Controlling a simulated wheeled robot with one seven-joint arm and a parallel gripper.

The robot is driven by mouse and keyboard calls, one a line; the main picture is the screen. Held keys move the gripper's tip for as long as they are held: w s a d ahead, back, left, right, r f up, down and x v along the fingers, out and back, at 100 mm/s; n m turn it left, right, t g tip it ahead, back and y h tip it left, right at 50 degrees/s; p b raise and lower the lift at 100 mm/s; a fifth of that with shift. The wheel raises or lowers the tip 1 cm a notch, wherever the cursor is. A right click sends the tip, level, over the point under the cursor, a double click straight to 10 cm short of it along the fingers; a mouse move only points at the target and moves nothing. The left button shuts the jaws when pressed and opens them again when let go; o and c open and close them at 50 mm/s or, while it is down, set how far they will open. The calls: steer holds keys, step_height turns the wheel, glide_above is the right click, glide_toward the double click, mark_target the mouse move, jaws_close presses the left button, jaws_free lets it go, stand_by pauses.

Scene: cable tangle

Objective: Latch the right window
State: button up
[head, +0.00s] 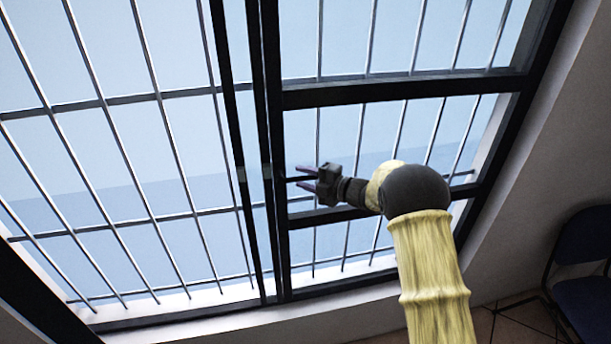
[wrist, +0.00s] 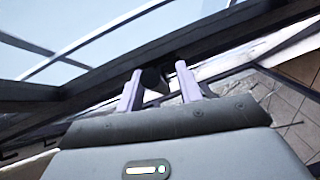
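The right window (head: 400,92) has a black frame with thin metal bars behind its glass. Its left upright meets the left window's black upright near mid-picture. Small grey fittings (head: 241,173) show on these uprights; I cannot tell whether one is the latch. My gripper (head: 303,178) is at the right window's left side, pointing left towards the upright. Its two pale purple fingers are apart. In the wrist view, a dark rounded piece (wrist: 153,79), perhaps the latch handle, shows between the fingertips (wrist: 158,84). Contact with either finger is unclear.
The left window (head: 110,150) fills the left side, also barred. A pale sill (head: 225,325) runs below the windows. A dark blue chair (head: 585,255) stands at the right on a tiled floor. The pale wall at right is bare.

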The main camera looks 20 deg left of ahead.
steer(key=shift+c, duration=0.3)
jaws_close()
